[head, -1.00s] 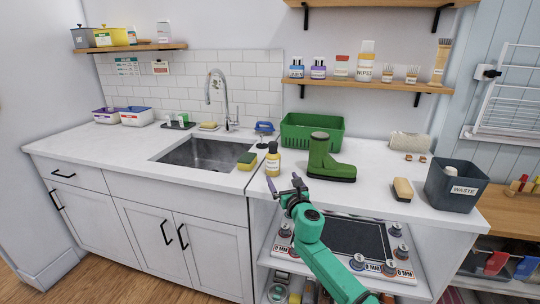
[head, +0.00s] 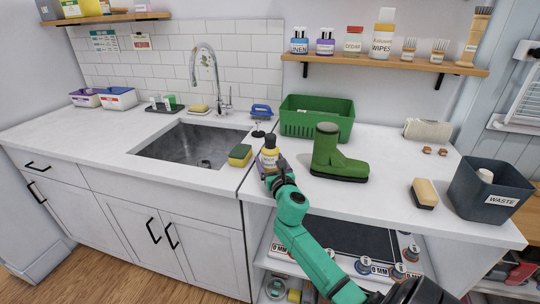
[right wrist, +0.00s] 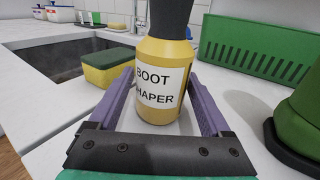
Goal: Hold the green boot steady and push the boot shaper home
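The green boot (head: 330,150) stands upright on the counter with its toe to the right. Part of it shows at the right edge of the right wrist view (right wrist: 302,110). The boot shaper (right wrist: 160,85), a yellow bottle with a dark top and a "BOOT SHAPER" label, stands upright on the counter left of the boot; it also shows in the head view (head: 270,148). My right gripper (head: 272,163) is at the bottle, with a purple finger on each side. The fingers look open, and a firm grip is not visible. My left gripper is out of view.
A green basket (head: 317,120) stands behind the boot. The sink (head: 190,145) and a yellow-green sponge (head: 240,155) are to the left. A brush (head: 424,193) and a grey waste bin (head: 490,190) are at the right. A shelf (head: 400,65) hangs above.

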